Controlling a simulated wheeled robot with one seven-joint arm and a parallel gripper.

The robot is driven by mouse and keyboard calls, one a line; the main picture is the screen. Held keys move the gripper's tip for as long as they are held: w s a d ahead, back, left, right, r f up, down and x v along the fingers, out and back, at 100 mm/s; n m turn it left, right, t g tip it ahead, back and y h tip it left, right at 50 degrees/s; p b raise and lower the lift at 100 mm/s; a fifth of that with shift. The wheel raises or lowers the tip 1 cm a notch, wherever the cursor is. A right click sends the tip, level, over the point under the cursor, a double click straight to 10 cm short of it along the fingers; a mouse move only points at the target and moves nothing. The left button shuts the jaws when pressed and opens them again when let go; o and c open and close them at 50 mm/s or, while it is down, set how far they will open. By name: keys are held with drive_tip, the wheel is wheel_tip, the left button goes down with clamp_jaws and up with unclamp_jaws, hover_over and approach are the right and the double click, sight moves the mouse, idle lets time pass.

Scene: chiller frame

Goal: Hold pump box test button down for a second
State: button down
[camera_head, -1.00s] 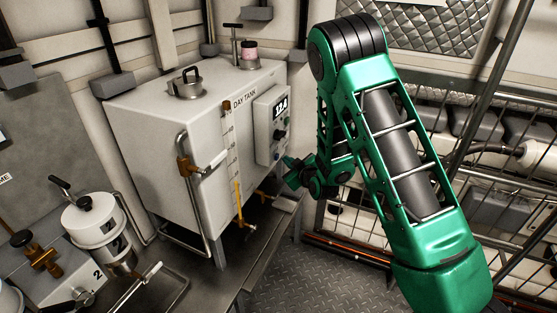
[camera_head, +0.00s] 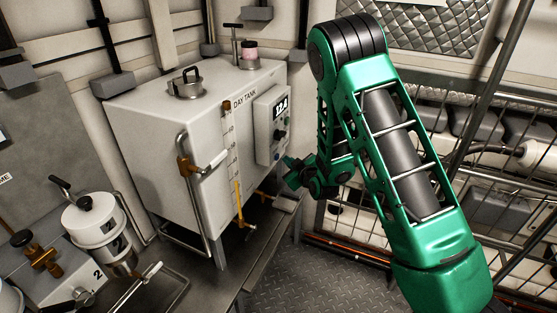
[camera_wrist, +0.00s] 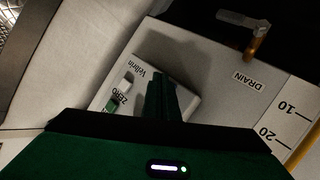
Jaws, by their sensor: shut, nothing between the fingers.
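A pale control box (camera_head: 268,125) with a lit display (camera_head: 280,107) and small dark controls is mounted on the right face of the day tank (camera_head: 170,135). No "test" label can be read. My gripper (camera_head: 289,162) is at the lower right of the control box. In the wrist view its shut, empty fingers (camera_wrist: 160,88) overlap the box face and hide part of it. Contact cannot be told.
A "DRAIN" label (camera_wrist: 249,80) and a brass tap (camera_wrist: 255,45) lie to the right in the wrist view. A bent metal handle (camera_head: 188,190) stands before the tank. A white numbered canister (camera_head: 97,222) is at left, and wire racking (camera_head: 500,180) at right.

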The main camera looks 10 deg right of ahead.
drive_tip(key=shift+w+a, duration=0.1)
idle(0.6)
drive_tip(key=shift+w+a, duration=0.15)
drive_tip(key=shift+a, duration=0.05)
drive_tip(key=shift+w+a, duration=0.25)
drive_tip(key=shift+a, duration=0.1)
idle(1.9)
idle(1.1)
drive_tip(key=shift+s+d, duration=0.45)
drive_tip(key=shift+d, duration=0.25)
drive_tip(key=s+d, duration=0.1)
drive_tip(key=d, duration=0.1)
drive_tip(key=s+d, duration=0.2)
drive_tip(key=shift+r, duration=0.1)
idle(0.4)
